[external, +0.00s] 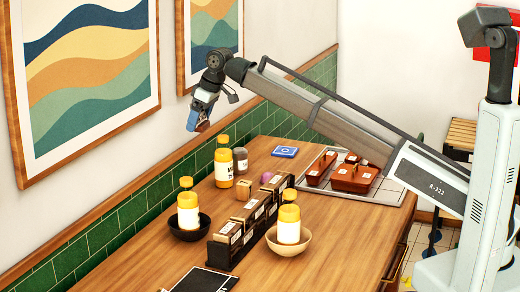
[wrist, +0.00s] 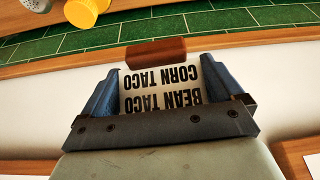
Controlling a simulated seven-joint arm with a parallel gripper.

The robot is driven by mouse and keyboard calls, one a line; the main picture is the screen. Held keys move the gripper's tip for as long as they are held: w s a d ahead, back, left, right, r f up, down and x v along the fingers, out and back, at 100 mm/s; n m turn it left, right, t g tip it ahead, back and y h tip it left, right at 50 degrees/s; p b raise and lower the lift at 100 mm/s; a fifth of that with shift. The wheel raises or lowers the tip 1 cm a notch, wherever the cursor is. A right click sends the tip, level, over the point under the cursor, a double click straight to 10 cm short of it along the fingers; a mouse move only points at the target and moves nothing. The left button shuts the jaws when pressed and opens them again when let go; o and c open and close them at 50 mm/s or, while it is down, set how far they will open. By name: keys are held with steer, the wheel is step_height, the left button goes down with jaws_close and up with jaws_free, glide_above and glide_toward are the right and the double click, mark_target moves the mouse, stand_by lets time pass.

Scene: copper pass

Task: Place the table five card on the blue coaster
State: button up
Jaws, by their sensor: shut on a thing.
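My gripper (external: 197,122) is raised high in the air near the wall, beyond the left edge of the counter's back half. It is shut on a card with a brown wooden base (wrist: 155,52). The white card (wrist: 160,88) sits between the blue fingers and reads "BEAN TACO" and "CORN TACO", upside down in the wrist view. No table number is readable on it. The blue coaster (external: 285,151) lies flat on the counter towards the back, right of and below my gripper, with nothing on it.
A dark rack (external: 222,255) holds several cards or boxes mid-counter. Yellow-capped bottles stand around it, two in bowls (external: 289,247). A grey-lidded jar (external: 240,160) stands left of the coaster. Brown caddies (external: 352,181) sit on a light tray at right. Framed pictures (external: 85,75) hang behind.

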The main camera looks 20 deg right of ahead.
steer(key=w+d, duration=1.3)
steer(key=d, duration=0.4)
glide_above(280, 150)
steer(key=s+d, duration=0.1)
step_height(280, 150, down, 10)
steer(key=shift+m, duration=0.4)
steer(key=shift+d+f, duration=0.1)
steer(key=shift+f, duration=5.3)
steer(key=shift+f, duration=0.1)
steer(key=o, duration=0.7)
steer(key=shift+c, duration=0.2)
steer(key=v, duration=1.2)
steer(key=shift+s, duration=0.15)
